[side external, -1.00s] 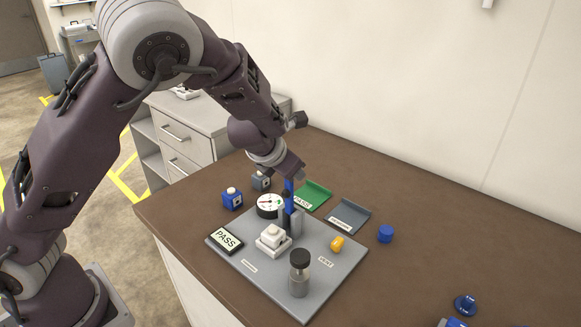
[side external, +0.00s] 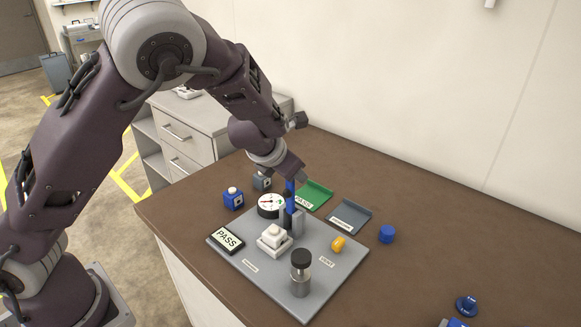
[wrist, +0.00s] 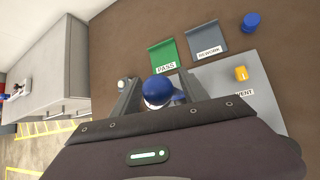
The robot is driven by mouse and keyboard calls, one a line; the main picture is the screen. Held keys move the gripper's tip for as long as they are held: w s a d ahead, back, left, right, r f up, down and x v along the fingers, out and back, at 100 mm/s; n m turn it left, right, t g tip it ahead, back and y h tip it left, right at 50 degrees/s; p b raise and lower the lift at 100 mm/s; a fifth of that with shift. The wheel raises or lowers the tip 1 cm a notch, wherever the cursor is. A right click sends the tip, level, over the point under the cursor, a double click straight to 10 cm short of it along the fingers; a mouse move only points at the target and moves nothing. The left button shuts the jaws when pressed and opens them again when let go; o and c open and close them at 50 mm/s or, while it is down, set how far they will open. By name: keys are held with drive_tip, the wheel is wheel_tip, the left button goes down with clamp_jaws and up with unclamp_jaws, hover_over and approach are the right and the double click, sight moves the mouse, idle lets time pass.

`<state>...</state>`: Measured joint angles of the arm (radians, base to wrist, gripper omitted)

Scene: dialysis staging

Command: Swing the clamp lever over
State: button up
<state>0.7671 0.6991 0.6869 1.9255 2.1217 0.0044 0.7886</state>
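A blue upright piece (side external: 290,196), which I take to be the clamp lever, stands on the grey fixture plate (side external: 262,268) behind a white block. Its rounded blue top (wrist: 157,88) shows in the wrist view between my fingers. My gripper (wrist: 160,84) is over it from above, its fingers apart on either side; in the side external view my gripper (side external: 297,180) meets its upper part. The fingers look open, with narrow gaps to the blue top. The lever's foot is partly hidden by the grey posts and white block.
The plate also bears a round gauge (side external: 271,205), a PASS display (side external: 226,240), a white stepped block (side external: 273,239), a dark-capped cylinder (side external: 301,272) and a yellow knob (side external: 338,243). Green (side external: 316,195) and grey (side external: 350,215) trays lie behind.

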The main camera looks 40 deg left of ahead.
drive_tip(key=v, duration=0.7)
idle(0.4)
